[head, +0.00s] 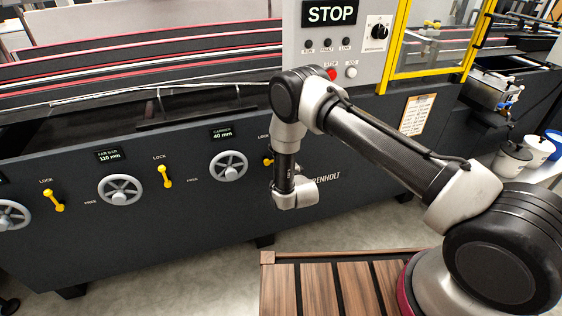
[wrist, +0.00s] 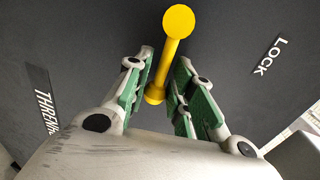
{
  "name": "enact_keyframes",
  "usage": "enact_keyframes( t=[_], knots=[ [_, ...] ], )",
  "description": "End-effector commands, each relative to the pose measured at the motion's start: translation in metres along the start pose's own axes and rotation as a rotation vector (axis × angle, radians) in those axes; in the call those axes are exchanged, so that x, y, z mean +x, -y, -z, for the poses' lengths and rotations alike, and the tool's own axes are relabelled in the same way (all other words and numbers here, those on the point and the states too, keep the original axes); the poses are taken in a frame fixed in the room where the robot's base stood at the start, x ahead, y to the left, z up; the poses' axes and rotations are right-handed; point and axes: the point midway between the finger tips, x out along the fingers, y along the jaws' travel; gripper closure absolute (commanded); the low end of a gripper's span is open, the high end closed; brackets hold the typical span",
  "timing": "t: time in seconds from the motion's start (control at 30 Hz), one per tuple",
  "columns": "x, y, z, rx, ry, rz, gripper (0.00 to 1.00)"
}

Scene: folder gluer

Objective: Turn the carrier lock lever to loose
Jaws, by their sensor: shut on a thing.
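The yellow carrier lock lever (wrist: 174,45) stands out from the dark panel in the wrist view. It has a round knob at the top of the picture and a round hub lower down. My gripper (wrist: 163,66) has its green-padded fingers on either side of the shaft, shut on it. The LOCK label (wrist: 281,55) lies to the right of the lever. In the head view only a sliver of this lever (head: 267,161) shows beside my arm, right of the carrier handwheel (head: 229,166). My gripper is hidden there behind my wrist.
The carrier display (head: 222,133) reads 40 mm. Two other yellow levers, one near (head: 164,176) and one farther left (head: 53,200), sit beside handwheels. A slatted wooden platform (head: 340,285) lies in front. Cups (head: 538,150) stand at the right.

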Motion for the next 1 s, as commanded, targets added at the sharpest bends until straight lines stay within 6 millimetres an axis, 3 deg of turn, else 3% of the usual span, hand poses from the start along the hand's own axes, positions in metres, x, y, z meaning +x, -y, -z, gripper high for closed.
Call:
enact_keyframes(
  t=[0.2,0.23,0.33,0.73,1.0],
  knots=[
    [-0.001,-0.001,0.001,-0.001,-0.001,-0.003,1.00],
    [-0.001,-0.001,0.001,-0.001,-0.001,-0.003,0.75],
    [-0.001,-0.001,0.001,-0.001,-0.001,-0.002,0.57],
    [-0.007,-0.001,0.000,-0.002,0.000,-0.001,0.57],
    [-0.060,-0.001,0.000,-0.003,0.001,-0.005,0.57]
  ],
)
